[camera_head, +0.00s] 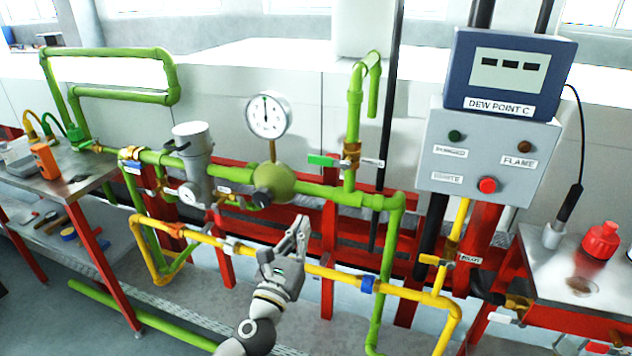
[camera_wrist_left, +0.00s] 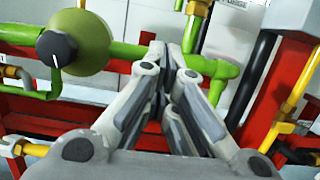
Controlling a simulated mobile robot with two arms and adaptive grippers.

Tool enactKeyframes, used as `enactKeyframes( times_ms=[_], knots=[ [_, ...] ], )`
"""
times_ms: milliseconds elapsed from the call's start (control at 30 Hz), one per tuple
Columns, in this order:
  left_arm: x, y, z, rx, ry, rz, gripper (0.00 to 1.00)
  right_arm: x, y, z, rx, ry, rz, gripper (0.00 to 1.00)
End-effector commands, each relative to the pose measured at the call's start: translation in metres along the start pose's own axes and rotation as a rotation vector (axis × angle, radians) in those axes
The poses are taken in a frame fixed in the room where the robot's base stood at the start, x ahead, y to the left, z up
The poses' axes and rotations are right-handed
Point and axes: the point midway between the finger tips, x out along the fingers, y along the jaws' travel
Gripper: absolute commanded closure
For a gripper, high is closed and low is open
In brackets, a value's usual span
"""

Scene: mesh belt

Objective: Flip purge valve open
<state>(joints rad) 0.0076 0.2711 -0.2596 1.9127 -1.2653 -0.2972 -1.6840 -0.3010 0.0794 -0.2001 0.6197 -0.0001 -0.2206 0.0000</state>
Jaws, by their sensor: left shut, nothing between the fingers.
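A valve with a green lever (camera_head: 322,160) and a brass body (camera_head: 351,156) sits on the vertical green pipe right of the pressure gauge. The lever lies about level, pointing left, across the upright pipe. My left gripper (camera_head: 301,228) is shut and empty, fingers pointing up, below and left of that valve in the head view. In the left wrist view its closed fingers (camera_wrist_left: 166,52) point toward the green pipework. My right gripper is not in view.
A round green regulator (camera_head: 274,184) with a dark knob and a pressure gauge (camera_head: 268,114) stand left of the valve. A yellow pipe (camera_head: 325,272) crosses near my gripper. The grey control box (camera_head: 487,150) and a thin black pole (camera_head: 388,120) are to the right.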

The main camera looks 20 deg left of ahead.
Motion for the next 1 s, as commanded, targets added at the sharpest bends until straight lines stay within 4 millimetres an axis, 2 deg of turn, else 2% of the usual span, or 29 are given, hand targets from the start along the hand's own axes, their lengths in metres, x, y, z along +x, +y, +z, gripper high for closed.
enactKeyframes(
  times_ms=[167,267,700,800,1000],
  knots=[
    [0.007,0.000,0.000,-0.001,0.001,0.001,1.00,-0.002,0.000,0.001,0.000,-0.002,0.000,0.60],
    [0.019,0.001,0.001,-0.001,0.000,0.002,1.00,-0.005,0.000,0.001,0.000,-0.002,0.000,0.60],
    [0.103,0.000,0.000,-0.004,0.001,0.001,1.00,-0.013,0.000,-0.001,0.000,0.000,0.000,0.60],
    [0.105,0.000,0.018,-0.002,0.001,0.000,1.00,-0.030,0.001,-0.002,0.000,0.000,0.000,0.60],
    [0.109,0.001,0.033,-0.002,0.002,0.001,1.00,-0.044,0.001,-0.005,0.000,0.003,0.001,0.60]
  ],
)
